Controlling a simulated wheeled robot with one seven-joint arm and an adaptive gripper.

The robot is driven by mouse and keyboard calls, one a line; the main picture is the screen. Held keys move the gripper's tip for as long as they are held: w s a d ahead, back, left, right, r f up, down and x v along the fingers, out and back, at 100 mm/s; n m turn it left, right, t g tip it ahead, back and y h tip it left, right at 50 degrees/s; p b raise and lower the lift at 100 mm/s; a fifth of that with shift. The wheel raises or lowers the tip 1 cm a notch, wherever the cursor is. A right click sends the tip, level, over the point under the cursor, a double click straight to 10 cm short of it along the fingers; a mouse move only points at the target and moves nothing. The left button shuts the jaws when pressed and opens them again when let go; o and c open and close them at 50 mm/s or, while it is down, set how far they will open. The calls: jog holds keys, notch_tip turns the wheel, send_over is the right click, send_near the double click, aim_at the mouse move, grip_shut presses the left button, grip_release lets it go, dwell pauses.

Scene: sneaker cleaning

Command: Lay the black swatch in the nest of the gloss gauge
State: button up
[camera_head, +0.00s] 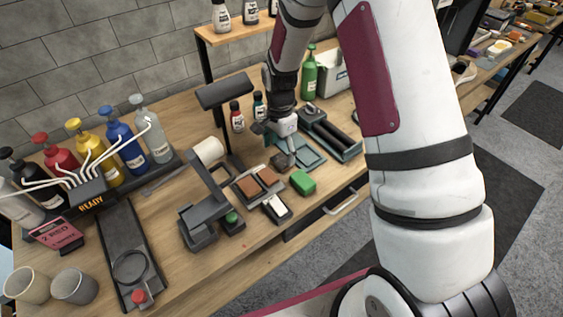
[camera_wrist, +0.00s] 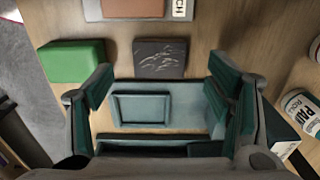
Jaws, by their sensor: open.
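The black swatch (camera_wrist: 161,58), a dark square with pale scuff marks, lies flat on the bench in the wrist view. In the head view it is a dark patch (camera_head: 281,161) just below my gripper, partly covered. A teal plate with a raised rectangular frame, which looks like the gloss gauge's nest (camera_wrist: 155,108), lies beside it; the frame is empty. The teal plate also shows in the head view (camera_head: 310,156). My gripper (camera_wrist: 158,76) is open and empty, its fingers either side of the frame and the swatch just beyond the fingertips. It also shows in the head view (camera_head: 284,138).
A green block (camera_wrist: 72,62) lies left of the swatch in the wrist view. A holder with brown pads (camera_head: 258,184) and a white-topped block (camera_head: 276,207) are close by. Small bottles (camera_head: 237,117) stand behind. A tray with dark rollers (camera_head: 330,133) is at the right.

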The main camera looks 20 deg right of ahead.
aim_at(281, 160)
jog(key=shift+d+f, duration=0.15)
jog(key=shift+f, duration=1.8)
jog(key=shift+c, duration=0.3)
jog(key=c, duration=1)
